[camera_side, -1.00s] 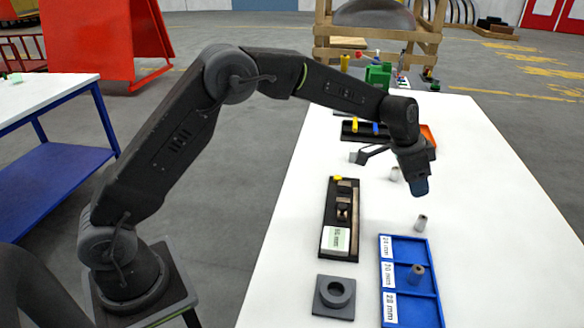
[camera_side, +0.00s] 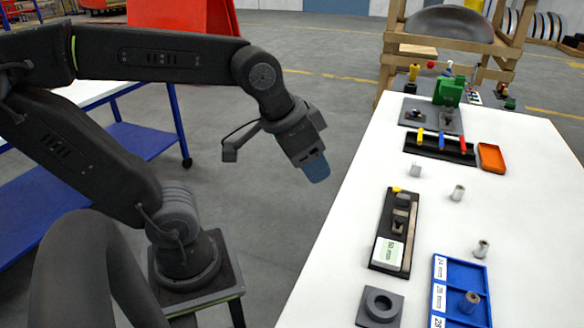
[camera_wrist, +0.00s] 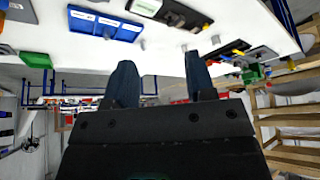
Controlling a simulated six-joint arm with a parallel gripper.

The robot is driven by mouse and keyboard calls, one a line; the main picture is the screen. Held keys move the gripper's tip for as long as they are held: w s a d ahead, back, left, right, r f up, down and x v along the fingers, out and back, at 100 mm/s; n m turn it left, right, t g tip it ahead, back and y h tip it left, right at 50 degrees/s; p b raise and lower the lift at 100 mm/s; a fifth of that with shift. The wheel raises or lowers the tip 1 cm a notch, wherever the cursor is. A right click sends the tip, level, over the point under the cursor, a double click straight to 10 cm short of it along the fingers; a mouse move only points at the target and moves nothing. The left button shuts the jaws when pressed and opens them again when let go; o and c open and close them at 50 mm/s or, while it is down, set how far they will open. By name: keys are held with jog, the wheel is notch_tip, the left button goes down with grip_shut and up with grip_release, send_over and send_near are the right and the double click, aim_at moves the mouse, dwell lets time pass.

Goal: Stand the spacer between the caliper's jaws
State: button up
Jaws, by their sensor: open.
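The caliper appears to be the dark device with a white-and-green label (camera_side: 389,252), lying on the white table in the side view; its jaw gap is too small to judge. Small grey cylinders, likely spacers, stand on the table: one (camera_side: 458,193) right of the caliper, another (camera_side: 481,249) near the blue tray. A third cylinder (camera_side: 469,303) stands in the blue tray (camera_side: 446,271). I cannot tell which is the task's spacer. My gripper (camera_side: 316,170) is in the air left of the table edge, apart from everything. The wrist view shows its fingers (camera_wrist: 160,78) apart and empty.
A grey block with a round hole (camera_side: 380,306) sits in front of the caliper. The right side of the table is clear.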

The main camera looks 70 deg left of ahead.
jog(key=shift+o, duration=0.5)
jog(key=s, duration=0.1)
jog(key=s+f, duration=0.1)
jog(key=s, duration=0.1)
jog(key=shift+a+f+n, duration=0.25)
jog(key=shift+a+n, duration=0.05)
jog(key=w+d+r, duration=0.1)
jog(key=w+r, duration=0.1)
jog(key=w, duration=0.4)
jog(key=w+d+r, duration=0.2)
jog(key=w, duration=0.4)
jog(key=n+g, duration=0.1)
send_over(484, 244)
jog(key=s, duration=0.3)
jog(key=shift+y, duration=0.4)
jog(key=f, duration=2)
jog(key=shift+w+d+f, duration=0.1)
jog(key=shift+w+d, duration=0.05)
jog(key=shift+d, duration=0.25)
jog(key=shift+a+x, duration=0.15)
jog(key=shift+x, duration=1.4)
jog(key=shift+a+x, duration=0.15)
jog(key=shift+x, duration=1.35)
jog(key=shift+w, duration=0.15)
